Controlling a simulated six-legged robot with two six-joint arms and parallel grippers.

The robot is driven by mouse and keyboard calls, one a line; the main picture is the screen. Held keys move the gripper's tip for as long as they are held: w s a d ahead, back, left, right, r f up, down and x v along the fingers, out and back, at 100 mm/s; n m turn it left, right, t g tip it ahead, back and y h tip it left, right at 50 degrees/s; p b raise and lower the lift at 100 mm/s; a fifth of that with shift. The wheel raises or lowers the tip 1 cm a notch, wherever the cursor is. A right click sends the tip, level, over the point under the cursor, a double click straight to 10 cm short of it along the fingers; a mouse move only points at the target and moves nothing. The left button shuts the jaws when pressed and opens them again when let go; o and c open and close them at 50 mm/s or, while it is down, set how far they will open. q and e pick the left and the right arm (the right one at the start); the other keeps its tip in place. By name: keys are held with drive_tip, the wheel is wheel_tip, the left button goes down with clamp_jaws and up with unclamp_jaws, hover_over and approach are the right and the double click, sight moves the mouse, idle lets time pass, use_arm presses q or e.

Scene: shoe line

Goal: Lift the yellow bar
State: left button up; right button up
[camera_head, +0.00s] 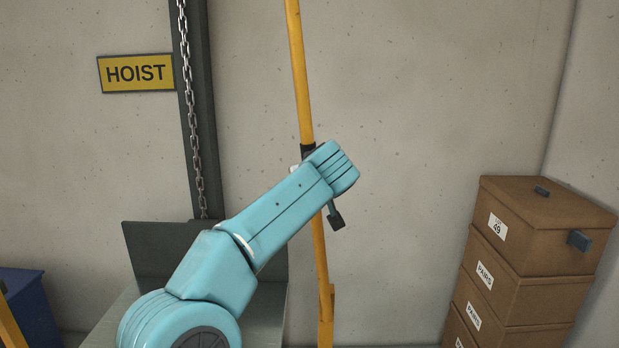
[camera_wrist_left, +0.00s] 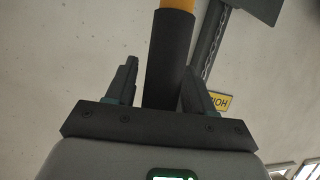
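The yellow bar (camera_head: 301,75) stands nearly upright, slightly tilted, in the middle of the head view, in front of the wall. It has a dark sleeve (camera_head: 307,151), partly hidden by my left arm. In the left wrist view the sleeve (camera_wrist_left: 169,55) lies between the two fingers of my left gripper (camera_wrist_left: 160,82), with yellow (camera_wrist_left: 177,4) at the top edge. A narrow gap shows between the sleeve and the left-hand finger. The right-hand finger overlaps the sleeve's edge; contact is unclear. The gripper looks open around the sleeve. My right gripper is not in view.
A HOIST sign (camera_head: 136,73) hangs on the wall beside a dark post (camera_head: 205,125) with a chain (camera_head: 190,90). Stacked brown boxes (camera_head: 520,265) stand at the right. A blue container (camera_head: 32,305) is at the lower left. The space between bar and boxes is clear.

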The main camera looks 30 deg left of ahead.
use_arm(q)
drive_tip(key=shift+s, duration=0.1)
drive_tip(key=shift+s+d+r+b, duration=0.2)
drive_tip(key=shift+s+d+b, duration=0.05)
drive_tip(key=shift+d+b, duration=0.05)
drive_tip(key=b+v, duration=0.3)
drive_tip(key=v, duration=1.2)
drive_tip(key=shift+b, duration=0.3)
drive_tip(key=shift+d, duration=0.15)
drive_tip(key=shift+s, duration=0.1)
